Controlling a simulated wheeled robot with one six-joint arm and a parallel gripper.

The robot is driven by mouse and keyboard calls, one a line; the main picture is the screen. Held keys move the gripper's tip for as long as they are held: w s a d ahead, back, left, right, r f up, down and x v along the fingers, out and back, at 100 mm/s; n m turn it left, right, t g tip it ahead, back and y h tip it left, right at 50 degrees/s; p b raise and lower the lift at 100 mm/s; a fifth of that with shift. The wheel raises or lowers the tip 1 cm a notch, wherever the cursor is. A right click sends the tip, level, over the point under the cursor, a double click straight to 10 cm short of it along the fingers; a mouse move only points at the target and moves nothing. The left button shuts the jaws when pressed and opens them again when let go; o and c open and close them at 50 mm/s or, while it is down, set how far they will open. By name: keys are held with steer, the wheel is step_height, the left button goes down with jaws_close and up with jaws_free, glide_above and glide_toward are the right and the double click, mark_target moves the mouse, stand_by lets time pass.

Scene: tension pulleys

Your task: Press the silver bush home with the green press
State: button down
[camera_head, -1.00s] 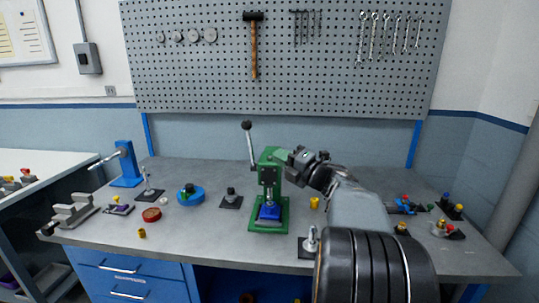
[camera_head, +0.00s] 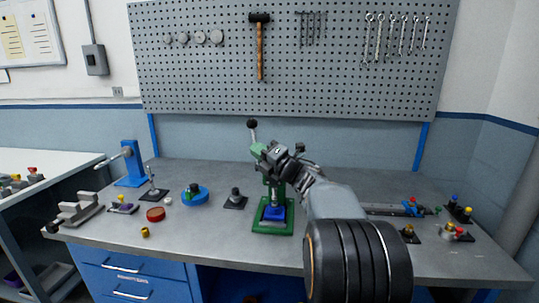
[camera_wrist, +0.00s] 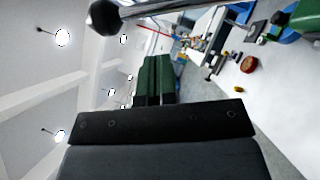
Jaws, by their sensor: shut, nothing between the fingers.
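The green press (camera_head: 284,228) stands in the middle of the bench. Its lever (camera_head: 252,130) points up with a black knob at the top; in the wrist view the knob (camera_wrist: 103,17) and silver rod show at the top. A blue block (camera_head: 274,213) sits on the press base under the ram. I cannot make out the silver bush there. My gripper (camera_head: 258,149) is shut and empty, in front of the press head and just below the knob. Its green fingers (camera_wrist: 154,78) are together in the wrist view. The gripper hides most of the press head.
Left of the press are a black-based post (camera_head: 235,200), a blue round holder (camera_head: 195,194), a red disc (camera_head: 156,214) and a blue stand (camera_head: 130,165). Small parts (camera_head: 456,233) lie at the right. My arm covers the bench right of the press.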

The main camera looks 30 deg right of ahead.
steer(key=shift+w+d+r+p, duration=0.3)
steer(key=shift+w+d+r, duration=0.1)
steer(key=shift+w, duration=0.3)
steer(key=shift+w+d+r+p, duration=0.25)
steer(key=shift+w+d+r, duration=0.15)
steer(key=shift+w, duration=0.25)
steer(key=w+m+p, duration=0.1)
steer(key=d+r+m+h+p, duration=0.1)
steer(key=shift+w+d+r+g+p, duration=0.2)
steer(key=shift+w+r+g+p, duration=0.1)
steer(key=shift+w+p, duration=0.05)
steer(key=b+v, duration=0.3)
steer(key=v, duration=1)
steer(key=shift+s+d+f+b, duration=0.2)
steer(key=shift+s+b, duration=0.1)
steer(key=shift+s, duration=0.05)
